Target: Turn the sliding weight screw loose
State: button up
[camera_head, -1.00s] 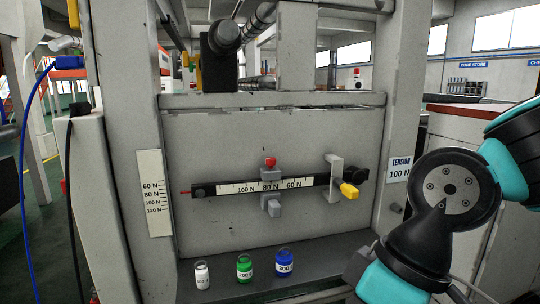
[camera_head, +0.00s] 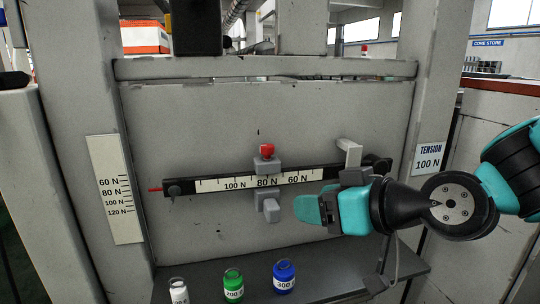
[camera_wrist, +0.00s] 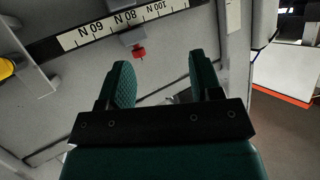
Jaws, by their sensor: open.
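The sliding weight (camera_head: 267,165) is a grey block on the black scale beam (camera_head: 215,184), near the 80 N mark. Its red screw (camera_head: 266,150) stands on top. A grey block (camera_head: 270,209) hangs below the beam. In the wrist view the scene looks upside down: the red screw (camera_wrist: 139,52) points down below the beam (camera_wrist: 75,40), beyond my fingertips. My gripper (camera_head: 310,208) is right of and lower than the screw, in front of the panel. In the wrist view my gripper (camera_wrist: 160,68) has its fingers apart and empty.
White, green (camera_head: 233,286) and blue (camera_head: 284,277) weights stand on the ledge below. A grey bracket (camera_head: 349,153) stands at the beam's right. A yellow knob (camera_wrist: 7,68) shows in the wrist view. A TENSION 100 N sign (camera_head: 428,159) is at right, a scale plate (camera_head: 114,190) at left.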

aim_at(271, 148)
jog(key=w+a+t+p, duration=0.2)
jog(key=w+p, duration=0.1)
jog(key=w, duration=0.3)
jog(key=w+a+r+t+p, duration=0.1)
jog(key=w+a+p, duration=0.2)
jog(key=w, duration=0.3)
jog(key=w+a+r+m+t+p, duration=0.1)
jog(key=w+a+t+p, duration=0.1)
jog(key=w, duration=0.4)
jog(key=shift+w+a+r+t+p, duration=0.1)
jog(key=shift+w+a+t+p, duration=0.05)
jog(key=shift+a+p, duration=0.2)
jog(key=shift+w+a+t+p, duration=0.1)
jog(key=shift+a+t+p, duration=0.1)
jog(key=shift+a, duration=0.2)
jog(key=shift+w+a, duration=0.3)
jog(key=shift+w, duration=0.1)
jog(key=shift+f, duration=0.2)
jog(key=c, duration=0.9)
